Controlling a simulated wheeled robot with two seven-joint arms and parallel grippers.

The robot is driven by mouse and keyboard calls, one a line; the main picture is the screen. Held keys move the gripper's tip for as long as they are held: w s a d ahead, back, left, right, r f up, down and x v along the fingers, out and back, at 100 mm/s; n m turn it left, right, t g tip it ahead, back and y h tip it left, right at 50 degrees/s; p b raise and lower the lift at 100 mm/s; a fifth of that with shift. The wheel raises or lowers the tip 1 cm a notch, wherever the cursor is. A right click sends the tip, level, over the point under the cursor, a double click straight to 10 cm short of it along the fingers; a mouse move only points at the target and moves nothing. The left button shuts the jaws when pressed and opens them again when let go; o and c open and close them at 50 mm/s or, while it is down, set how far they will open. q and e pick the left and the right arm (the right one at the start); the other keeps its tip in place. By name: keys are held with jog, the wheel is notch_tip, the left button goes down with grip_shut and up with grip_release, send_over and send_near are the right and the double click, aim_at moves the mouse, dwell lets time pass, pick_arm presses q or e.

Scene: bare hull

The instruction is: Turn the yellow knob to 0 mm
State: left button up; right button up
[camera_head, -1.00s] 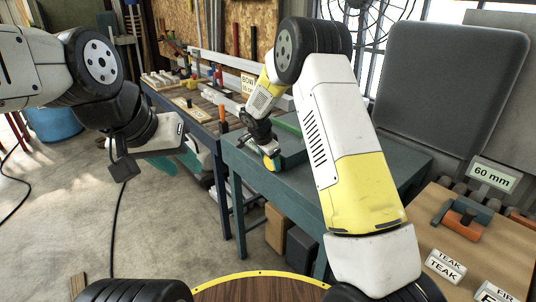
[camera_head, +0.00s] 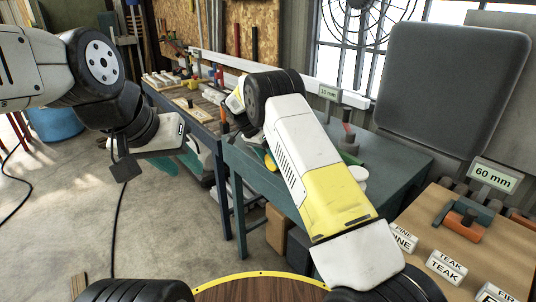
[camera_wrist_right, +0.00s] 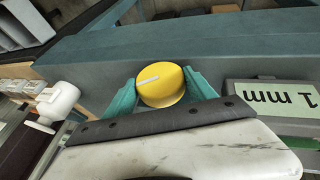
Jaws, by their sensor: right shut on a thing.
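The yellow knob (camera_wrist_right: 158,86) sits at the centre of the right wrist view, on the edge of the blue-grey bench. A pale pointer line on its face runs slightly tilted from horizontal. My right gripper (camera_wrist_right: 161,79) has its teal fingers on both sides of the knob, shut on it. A sign reading "1 mm" (camera_wrist_right: 280,96) shows upside down beside it. In the head view the knob (camera_head: 270,161) is a small yellow patch, and my right arm hides most of the gripper. My left gripper (camera_head: 187,160) hangs at the left, away from the bench; its opening is unclear.
A wooden table at the right holds the "60 mm" sign (camera_head: 494,177), an orange-and-grey tool (camera_head: 462,215) and wood-name blocks (camera_head: 446,266). Floor at the left is mostly open.

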jog(key=shift+w, duration=0.1)
jog(key=o, duration=1.4)
jog(key=shift+r, duration=0.1)
jog(key=v, duration=0.7)
jog(key=shift+a+r, duration=0.15)
jog(key=shift+r, duration=0.1)
